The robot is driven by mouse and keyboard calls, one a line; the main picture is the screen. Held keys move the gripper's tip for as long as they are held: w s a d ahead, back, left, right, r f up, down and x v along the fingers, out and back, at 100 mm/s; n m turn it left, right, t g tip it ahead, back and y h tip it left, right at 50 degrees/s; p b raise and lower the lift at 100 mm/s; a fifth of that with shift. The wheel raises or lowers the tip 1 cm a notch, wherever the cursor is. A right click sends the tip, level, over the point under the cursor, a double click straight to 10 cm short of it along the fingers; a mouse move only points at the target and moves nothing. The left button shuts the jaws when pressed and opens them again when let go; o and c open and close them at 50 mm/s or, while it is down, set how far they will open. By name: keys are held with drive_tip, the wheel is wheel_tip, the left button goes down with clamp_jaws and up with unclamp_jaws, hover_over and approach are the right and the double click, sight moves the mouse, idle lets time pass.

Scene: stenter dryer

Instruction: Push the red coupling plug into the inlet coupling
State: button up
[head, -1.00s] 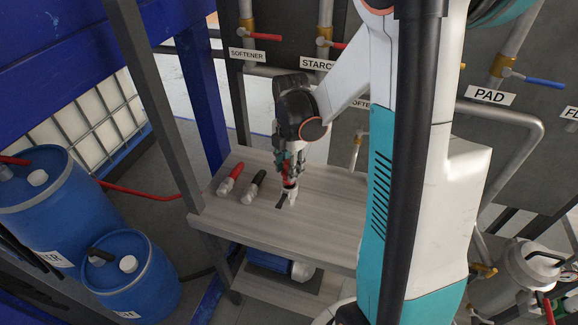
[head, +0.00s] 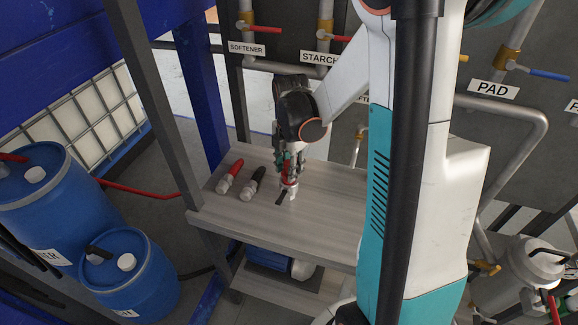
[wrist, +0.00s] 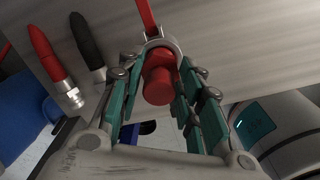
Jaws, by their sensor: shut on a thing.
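My gripper (head: 288,173) points down over the grey tabletop, its fingers closed around the red coupling plug (wrist: 158,85). In the wrist view the plug's round red body sits between the two green-padded fingers. A silver collar (wrist: 162,45) lies just beyond it, and a thin red strip (wrist: 146,15) runs past the collar. In the head view a pale metal end (head: 291,190) shows under the fingers, close to the tabletop. I cannot tell whether it touches the surface. I cannot make out the inlet coupling for certain among the pipes in the head view.
A red hose end (head: 236,168) and a black one (head: 257,175), both with silver tips, lie on the table (head: 325,205) left of my gripper. Pipes with valves and labels stand behind. Blue drums (head: 130,285) stand at lower left. A metal vessel (head: 535,265) is at right.

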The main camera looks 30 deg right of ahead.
drive_tip(key=shift+f+b, duration=0.9)
drive_tip(key=shift+f, duration=0.2)
drive_tip(key=o, duration=1.2)
wheel_tip(320, 180, up, 12)
drive_tip(key=shift+s, duration=0.15)
